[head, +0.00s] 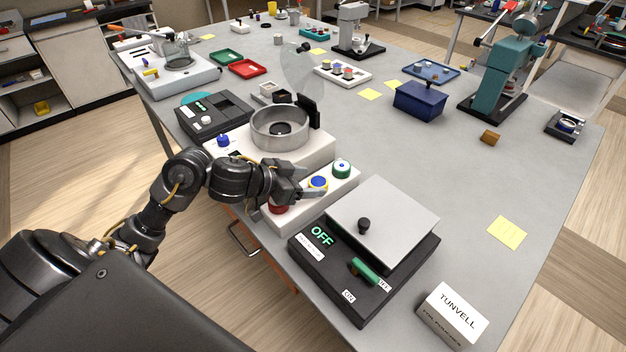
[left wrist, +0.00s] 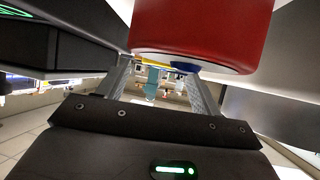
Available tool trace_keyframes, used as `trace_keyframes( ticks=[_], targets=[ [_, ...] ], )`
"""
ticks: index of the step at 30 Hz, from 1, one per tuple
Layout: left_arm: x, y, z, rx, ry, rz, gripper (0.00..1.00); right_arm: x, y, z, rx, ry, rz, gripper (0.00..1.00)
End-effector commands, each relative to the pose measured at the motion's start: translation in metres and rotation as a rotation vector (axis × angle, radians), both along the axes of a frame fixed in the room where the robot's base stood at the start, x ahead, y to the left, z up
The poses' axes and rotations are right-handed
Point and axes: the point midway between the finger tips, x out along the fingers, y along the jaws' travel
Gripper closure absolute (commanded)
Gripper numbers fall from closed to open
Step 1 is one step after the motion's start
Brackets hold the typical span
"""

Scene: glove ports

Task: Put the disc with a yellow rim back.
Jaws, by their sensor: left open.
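A disc with a blue top and a yellow rim (head: 318,183) sits on a long white block, between a red one (head: 278,208) and a green-and-white one (head: 342,168). My left gripper (head: 308,186) is open beside the yellow-rimmed disc, its fingers low over the block. Whether it touches the disc I cannot tell. In the left wrist view, no object shows held between the gripper's fingers (left wrist: 160,85). The red piece (left wrist: 200,30) fills the top of that view, with a blue-and-yellow edge (left wrist: 186,67) below it. My right gripper is not in view.
The white block (head: 318,200) stands between a machine with a metal bowl (head: 280,128) and a black box marked OFF (head: 365,258) with a grey lid. A TUNVELL carton (head: 453,312) is at the near edge. The table's right middle is mostly clear.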

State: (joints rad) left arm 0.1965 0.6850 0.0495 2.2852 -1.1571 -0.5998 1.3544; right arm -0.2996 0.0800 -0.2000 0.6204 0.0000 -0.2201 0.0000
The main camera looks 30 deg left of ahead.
Motion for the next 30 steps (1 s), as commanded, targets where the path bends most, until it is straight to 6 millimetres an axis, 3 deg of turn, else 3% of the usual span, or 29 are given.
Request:
trace_keyframes(
  ticks=[9,12,19,30],
  targets=[
    [-0.055,0.030,0.034,0.008,0.001,-0.003,0.35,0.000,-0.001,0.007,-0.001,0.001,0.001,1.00],
    [-0.064,0.036,0.040,0.002,0.003,0.001,0.35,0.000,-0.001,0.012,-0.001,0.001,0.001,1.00],
    [-0.074,0.041,0.047,0.001,0.000,0.000,0.35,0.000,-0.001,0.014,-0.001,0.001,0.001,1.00],
    [-0.074,0.041,0.047,0.000,-0.001,0.000,0.35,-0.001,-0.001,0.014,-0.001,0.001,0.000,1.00]
  ],
)
